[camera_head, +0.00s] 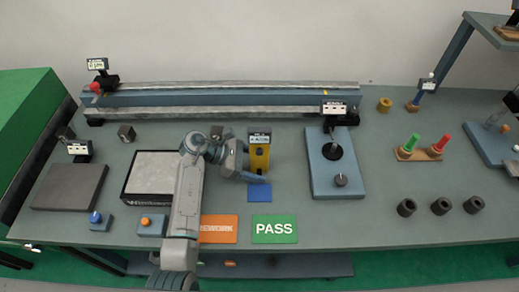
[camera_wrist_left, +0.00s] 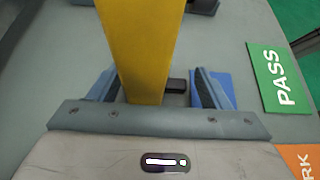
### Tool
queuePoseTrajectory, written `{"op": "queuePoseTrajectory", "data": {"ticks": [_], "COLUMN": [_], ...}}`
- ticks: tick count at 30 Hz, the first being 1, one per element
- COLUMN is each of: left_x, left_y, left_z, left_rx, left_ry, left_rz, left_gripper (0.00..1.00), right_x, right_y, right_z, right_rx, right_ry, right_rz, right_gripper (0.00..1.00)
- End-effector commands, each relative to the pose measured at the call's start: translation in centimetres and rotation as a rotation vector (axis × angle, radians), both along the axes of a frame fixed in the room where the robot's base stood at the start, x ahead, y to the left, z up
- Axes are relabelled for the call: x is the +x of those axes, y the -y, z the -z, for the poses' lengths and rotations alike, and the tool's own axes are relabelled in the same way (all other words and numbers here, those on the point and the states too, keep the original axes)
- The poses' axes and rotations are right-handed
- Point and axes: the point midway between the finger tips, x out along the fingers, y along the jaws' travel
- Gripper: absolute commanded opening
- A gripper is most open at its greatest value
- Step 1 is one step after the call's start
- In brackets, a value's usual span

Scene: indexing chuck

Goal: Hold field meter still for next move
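The yellow field meter (camera_head: 260,157) stands upright on the bench, with a small dark-framed display at its top. My left gripper (camera_head: 250,168) reaches it from the left in the head view. In the left wrist view the meter's yellow body (camera_wrist_left: 140,45) rises between the two fingers of my left gripper (camera_wrist_left: 157,90). The fingers are spread; a clear gap shows between the body and the right-hand finger. The body is close to the left-hand finger, and I cannot tell whether they touch. My right gripper is out of view.
A blue mat (camera_head: 259,192) lies just before the meter, with green PASS (camera_head: 274,229) and orange REWORK (camera_head: 219,229) mats nearer. A blue fixture plate (camera_head: 323,181) stands to the right, a grey-topped block (camera_head: 152,171) to the left. A long rail (camera_head: 220,98) runs behind.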

Motion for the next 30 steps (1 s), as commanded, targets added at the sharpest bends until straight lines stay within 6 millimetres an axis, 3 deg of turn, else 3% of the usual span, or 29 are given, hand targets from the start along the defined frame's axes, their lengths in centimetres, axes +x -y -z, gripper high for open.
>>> {"op": "queuePoseTrajectory", "data": {"ticks": [1, 4, 7, 12, 30], "left_x": [0.00, 0.00, 0.00, 0.00, -0.01], "left_y": [-0.01, -0.02, -0.03, -0.04, -0.05], "left_z": [0.00, 0.00, 0.01, 0.03, 0.07], "left_rx": [0.000, 0.000, 0.000, 0.000, 0.001], "left_ry": [0.000, 0.000, 0.000, 0.000, -0.001], "left_rz": [0.000, 0.000, 0.000, 0.000, 0.000], "left_gripper": [0.63, 0.43, 0.43, 0.43, 0.43], "right_x": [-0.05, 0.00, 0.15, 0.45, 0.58], "right_y": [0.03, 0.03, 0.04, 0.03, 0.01], "right_z": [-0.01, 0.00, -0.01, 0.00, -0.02], "right_rx": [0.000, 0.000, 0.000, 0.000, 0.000], "right_ry": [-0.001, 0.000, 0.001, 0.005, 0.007], "right_rz": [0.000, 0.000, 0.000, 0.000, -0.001], "right_gripper": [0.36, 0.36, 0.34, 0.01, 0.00]}}
